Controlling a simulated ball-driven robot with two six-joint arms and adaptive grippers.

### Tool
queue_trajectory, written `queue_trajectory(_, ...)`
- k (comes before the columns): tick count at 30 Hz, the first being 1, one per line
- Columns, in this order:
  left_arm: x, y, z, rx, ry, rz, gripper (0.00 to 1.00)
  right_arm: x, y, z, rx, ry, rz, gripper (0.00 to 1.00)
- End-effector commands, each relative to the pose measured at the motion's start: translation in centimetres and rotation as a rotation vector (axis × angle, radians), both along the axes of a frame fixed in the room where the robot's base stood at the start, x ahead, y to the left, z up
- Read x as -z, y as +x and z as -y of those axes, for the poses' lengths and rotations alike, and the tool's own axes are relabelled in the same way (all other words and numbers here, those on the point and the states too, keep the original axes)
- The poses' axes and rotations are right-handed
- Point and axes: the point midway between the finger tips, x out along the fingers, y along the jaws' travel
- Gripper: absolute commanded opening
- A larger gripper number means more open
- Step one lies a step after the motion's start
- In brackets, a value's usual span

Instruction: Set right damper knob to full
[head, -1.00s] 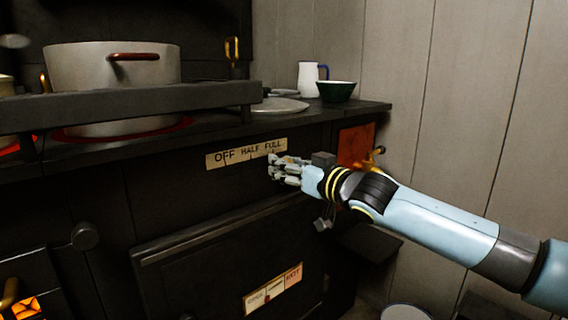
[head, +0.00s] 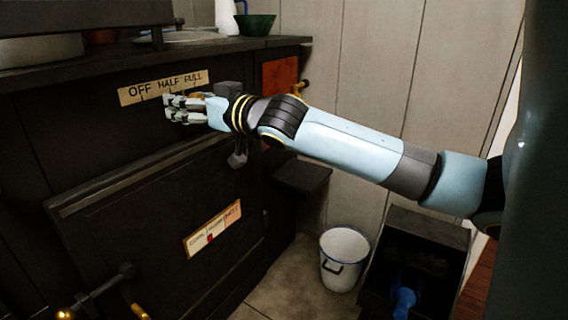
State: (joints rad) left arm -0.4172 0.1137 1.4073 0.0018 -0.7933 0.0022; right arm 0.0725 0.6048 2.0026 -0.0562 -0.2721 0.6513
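A cream label plate (head: 140,93) reading OFF, HALF, FULL is fixed on the dark stove front. My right gripper (head: 170,108) is just below it, with its fingertips under the word HALF and its hand under FULL. A small brass-coloured bit (head: 198,95) shows behind the fingers; I cannot tell whether it is the damper knob. The knob itself is not clearly seen, and the hand may hide it. Whether the fingers are closed or touching anything cannot be told. My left gripper is not in view.
A dark green bowl (head: 256,25) and a white jug (head: 225,17) stand on the stove top. A lower label (head: 213,229) is on the oven door. A white bucket (head: 343,260) and a dark crate (head: 425,232) are on the floor to the right.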

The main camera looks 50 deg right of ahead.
Motion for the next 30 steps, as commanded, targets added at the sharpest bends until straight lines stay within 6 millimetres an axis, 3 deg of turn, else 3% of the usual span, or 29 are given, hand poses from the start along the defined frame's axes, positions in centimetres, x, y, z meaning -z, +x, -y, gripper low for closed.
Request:
queue_trajectory(1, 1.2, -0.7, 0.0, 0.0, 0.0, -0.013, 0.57, 0.9, -0.1, -0.4, -0.002, 0.001, -0.005, 0.56)
queue_trajectory(3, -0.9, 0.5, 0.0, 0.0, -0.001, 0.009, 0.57, -0.4, -1.0, -0.1, 0.004, 0.001, -0.001, 0.56)
queue_trajectory(6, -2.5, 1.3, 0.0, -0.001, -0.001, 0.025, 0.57, -0.8, -2.3, -0.1, 0.002, -0.001, 0.003, 0.56)
queue_trajectory(15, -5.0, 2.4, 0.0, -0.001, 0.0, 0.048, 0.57, -0.5, -5.1, 0.1, 0.001, -0.002, 0.002, 0.56)
queue_trajectory(19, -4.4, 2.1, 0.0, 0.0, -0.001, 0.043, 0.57, 0.4, -6.7, 0.3, -0.001, -0.01, -0.01, 0.56)
queue_trajectory(28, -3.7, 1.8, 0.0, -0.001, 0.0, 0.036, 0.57, 0.2, -10.9, 0.5, -0.004, -0.008, -0.006, 0.56)
queue_trajectory(30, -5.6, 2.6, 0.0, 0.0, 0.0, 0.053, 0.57, -1.9, -10.8, 0.8, 0.017, 0.019, 0.015, 0.56)
